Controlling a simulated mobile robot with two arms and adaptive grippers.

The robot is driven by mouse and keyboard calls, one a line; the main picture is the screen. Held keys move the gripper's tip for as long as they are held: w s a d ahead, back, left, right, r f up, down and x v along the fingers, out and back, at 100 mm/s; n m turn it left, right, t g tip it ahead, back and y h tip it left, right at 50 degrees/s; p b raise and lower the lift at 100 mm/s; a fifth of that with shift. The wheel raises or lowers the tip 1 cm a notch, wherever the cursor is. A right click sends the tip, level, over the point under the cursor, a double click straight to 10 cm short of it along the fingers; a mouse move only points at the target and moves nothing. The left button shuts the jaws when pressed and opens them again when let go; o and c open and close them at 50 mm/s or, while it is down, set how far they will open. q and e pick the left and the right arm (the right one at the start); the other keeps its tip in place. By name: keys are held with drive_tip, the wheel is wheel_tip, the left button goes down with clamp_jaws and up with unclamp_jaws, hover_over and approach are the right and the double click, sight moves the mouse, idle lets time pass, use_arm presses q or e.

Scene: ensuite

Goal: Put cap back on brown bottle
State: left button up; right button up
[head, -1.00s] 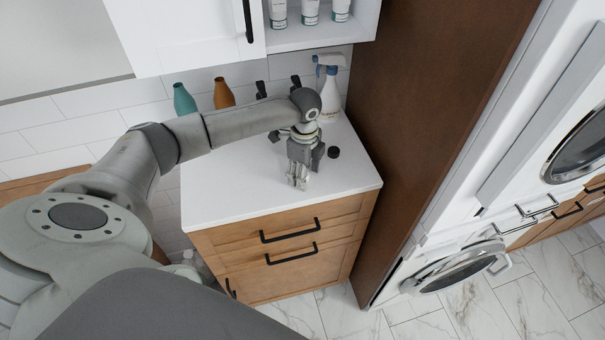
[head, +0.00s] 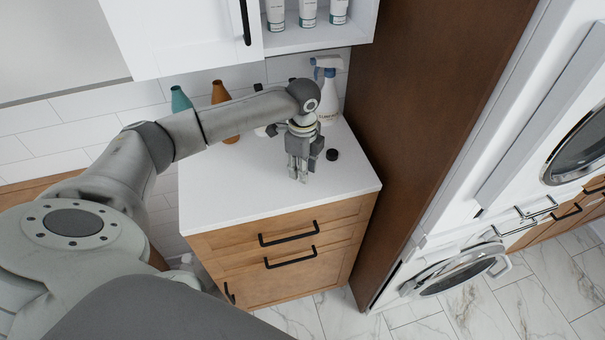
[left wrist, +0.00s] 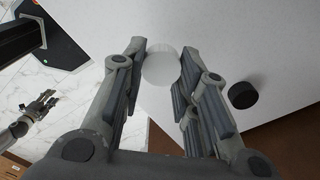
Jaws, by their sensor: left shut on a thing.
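A brown bottle (head: 221,93) stands at the back of the white counter, partly hidden behind my left forearm. Its neck shows above the arm. A small round black cap (head: 332,155) lies on the counter just right of my left gripper (head: 301,174). In the left wrist view the black cap (left wrist: 243,95) lies outside the fingers, to the right. My left gripper points down and is shut on a pale, whitish round thing (left wrist: 162,66) between its fingertips. The head view hardly shows this thing. My right gripper (left wrist: 42,104) shows small at the left of the wrist view, over the floor.
A teal bottle (head: 180,99) stands left of the brown one. A spray bottle (head: 327,92) stands at the back right, near the tall brown panel (head: 425,120). White tubes (head: 308,12) stand on a shelf above. The counter's front (head: 270,205) is clear.

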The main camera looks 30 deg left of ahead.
use_arm(q)
drive_tip(key=s+d+r+b, duration=0.3)
drive_tip(key=s+d+r, duration=0.5)
drive_tip(key=s+r, duration=0.2)
drive_tip(key=shift+s+r, duration=0.15)
drive_tip(key=shift+s, duration=0.7)
use_arm(e)
wheel_tip(320, 180, down, 3)
drive_tip(key=shift+f, duration=0.1)
use_arm(q)
drive_tip(key=s+d+f+n, duration=0.1)
drive_tip(key=s+d+n, duration=0.2)
drive_tip(key=n, duration=1.4)
drive_tip(key=shift+s+d, duration=0.15)
drive_tip(key=shift+d, duration=0.85)
use_arm(e)
drive_tip(key=shift+a+f, duration=0.1)
drive_tip(key=shift+f, duration=0.05)
use_arm(q)
drive_tip(key=shift+a, duration=0.1)
use_arm(e)
drive_tip(key=shift+c, duration=0.5)
